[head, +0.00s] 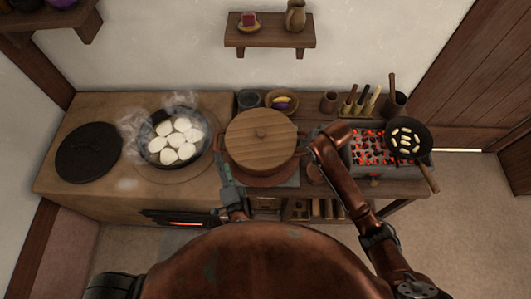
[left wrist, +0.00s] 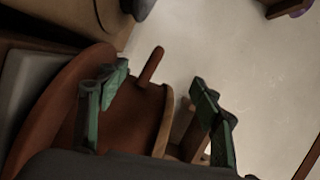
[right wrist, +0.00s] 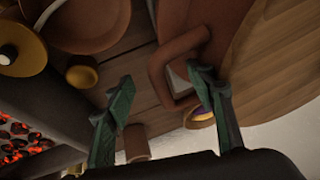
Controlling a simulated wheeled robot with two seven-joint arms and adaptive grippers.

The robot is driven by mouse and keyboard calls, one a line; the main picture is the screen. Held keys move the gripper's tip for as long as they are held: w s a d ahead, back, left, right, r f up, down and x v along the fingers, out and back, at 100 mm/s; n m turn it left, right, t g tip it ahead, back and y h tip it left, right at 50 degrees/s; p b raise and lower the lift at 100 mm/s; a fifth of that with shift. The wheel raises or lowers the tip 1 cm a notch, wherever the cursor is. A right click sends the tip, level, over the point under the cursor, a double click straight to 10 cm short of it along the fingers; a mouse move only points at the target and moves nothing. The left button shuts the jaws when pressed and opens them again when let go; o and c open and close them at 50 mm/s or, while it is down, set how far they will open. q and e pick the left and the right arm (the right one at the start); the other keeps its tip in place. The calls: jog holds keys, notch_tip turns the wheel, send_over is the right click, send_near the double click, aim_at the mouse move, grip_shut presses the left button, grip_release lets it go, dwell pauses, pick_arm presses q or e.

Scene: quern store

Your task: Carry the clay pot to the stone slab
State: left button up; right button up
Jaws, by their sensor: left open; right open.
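The clay pot (head: 279,181) is reddish brown with a round wooden lid (head: 258,137), and sits in the middle of the counter. The grey stone slab (head: 293,182) shows in part at the pot's front edge; whether the pot rests on it is hard to tell. My left gripper (head: 231,187) is open at the pot's left side, and in the left wrist view a pot handle (left wrist: 151,67) shows between its fingers. My right gripper (head: 314,152) is open at the pot's right side, and in the right wrist view a looped handle (right wrist: 160,72) shows between its fingers.
Left of the pot, a pan of white dumplings (head: 172,153) steams on the stove beside a black disc (head: 88,152). Right are glowing coals (head: 368,146) and a frying pan (head: 408,152). Behind stand a dark cup (head: 248,100) and a bowl (head: 282,108). A wall shelf (head: 270,40) hangs above.

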jog(key=shift+o, duration=0.7)
jog(key=shift+r, duration=0.2)
jog(key=v, duration=1.1)
jog(key=shift+s+r, duration=0.15)
jog(key=shift+r, duration=0.1)
